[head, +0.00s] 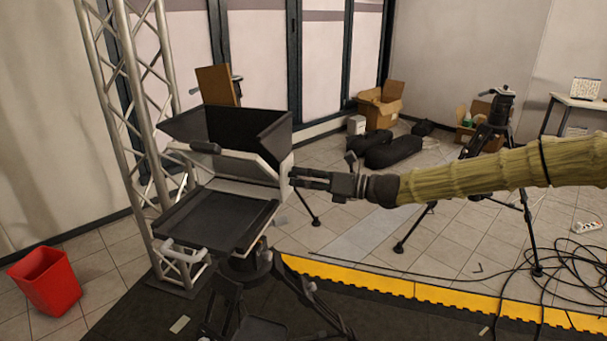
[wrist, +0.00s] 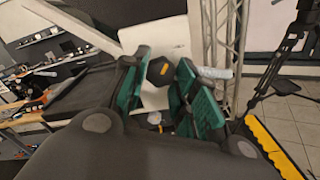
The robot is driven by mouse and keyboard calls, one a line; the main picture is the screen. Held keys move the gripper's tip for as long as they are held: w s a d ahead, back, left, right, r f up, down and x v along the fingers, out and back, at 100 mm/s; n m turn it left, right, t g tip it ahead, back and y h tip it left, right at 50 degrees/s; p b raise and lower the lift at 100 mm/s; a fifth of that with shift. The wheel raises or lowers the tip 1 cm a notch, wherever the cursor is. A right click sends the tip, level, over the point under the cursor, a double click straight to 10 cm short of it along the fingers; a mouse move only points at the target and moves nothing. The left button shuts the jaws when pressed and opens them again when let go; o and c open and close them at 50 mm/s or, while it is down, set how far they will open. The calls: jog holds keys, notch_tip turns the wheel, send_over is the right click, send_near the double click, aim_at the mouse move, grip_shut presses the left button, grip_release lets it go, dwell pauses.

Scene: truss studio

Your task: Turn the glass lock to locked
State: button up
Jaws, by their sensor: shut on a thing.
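The teleprompter (head: 213,208) stands on its support at left, with a black hood (head: 228,130) over a pale side frame. In the wrist view a dark faceted knob with an orange mark, the glass lock (wrist: 160,70), sits on its pale side plate (wrist: 168,40). My gripper (head: 293,177) reaches in from the right to that side. In the wrist view its green-padded fingers (wrist: 163,66) are closed around the knob, one on each side. A second dark knob (wrist: 154,118) with a yellow mark shows lower down. I cannot read the lock's position.
A metal truss (head: 135,110) rises just behind the teleprompter. A red bin (head: 45,281) stands at left. Tripods (head: 487,145), black bags (head: 393,150) and cardboard boxes (head: 380,103) are farther back. Loose cables (head: 555,270) lie on the floor at right, near the yellow edging (head: 430,291).

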jog(key=shift+r+m, duration=0.15)
jog(key=shift+m, duration=0.45)
jog(key=shift+p, duration=0.3)
jog(key=o, duration=1)
jog(key=shift+d, duration=0.1)
jog(key=v, duration=1.2)
